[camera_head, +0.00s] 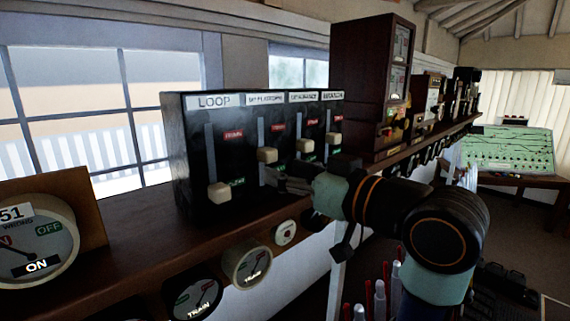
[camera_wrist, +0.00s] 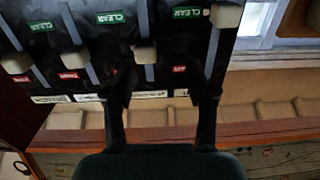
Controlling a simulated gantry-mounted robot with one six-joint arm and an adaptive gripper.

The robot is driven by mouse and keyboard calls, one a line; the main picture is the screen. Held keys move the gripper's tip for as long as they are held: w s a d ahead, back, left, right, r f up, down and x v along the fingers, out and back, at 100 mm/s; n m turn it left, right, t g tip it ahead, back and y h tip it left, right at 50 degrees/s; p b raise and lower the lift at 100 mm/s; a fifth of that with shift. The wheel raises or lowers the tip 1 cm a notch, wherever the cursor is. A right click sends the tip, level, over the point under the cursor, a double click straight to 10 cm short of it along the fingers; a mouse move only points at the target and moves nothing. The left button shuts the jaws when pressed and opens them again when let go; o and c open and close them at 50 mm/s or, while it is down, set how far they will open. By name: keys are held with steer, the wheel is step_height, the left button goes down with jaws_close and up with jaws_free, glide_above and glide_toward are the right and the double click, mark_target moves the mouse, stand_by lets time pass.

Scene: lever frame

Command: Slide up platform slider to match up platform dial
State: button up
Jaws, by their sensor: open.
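The black lever box (camera_head: 240,150) stands on the wooden shelf, with a row of white slider knobs in upright slots. The up platform slider (camera_head: 267,155) is second from the left, its knob about mid-slot, between a red label above and a green one below. In the wrist view, upside down, this knob (camera_wrist: 145,56) appears between my two fingers, nearer the left one. My gripper (camera_wrist: 163,78) is open; contact with the knob cannot be told. In the head view my gripper (camera_head: 285,180) is at the box front, below the knob. Which dial is the up platform dial cannot be read.
The loop slider (camera_head: 219,193) is low in its slot. Round dials (camera_head: 195,298) (camera_head: 247,263) line the shelf's front edge. A larger dial (camera_head: 38,240) reading ON stands at left. A tall brown cabinet (camera_head: 365,80) stands right of the box.

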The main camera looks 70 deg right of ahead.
mark_target(273, 153)
steer(key=shift+h, duration=0.3)
steer(key=w+d, duration=0.1)
steer(key=w+d+r+p, duration=0.1)
steer(key=w+d, duration=0.1)
steer(key=w+d+p, duration=0.1)
steer(key=w, duration=0.1)
steer(key=shift+w+d+r, duration=0.1)
steer(key=shift+d+r, duration=0.15)
steer(key=shift+d, duration=0.1)
jaws_close()
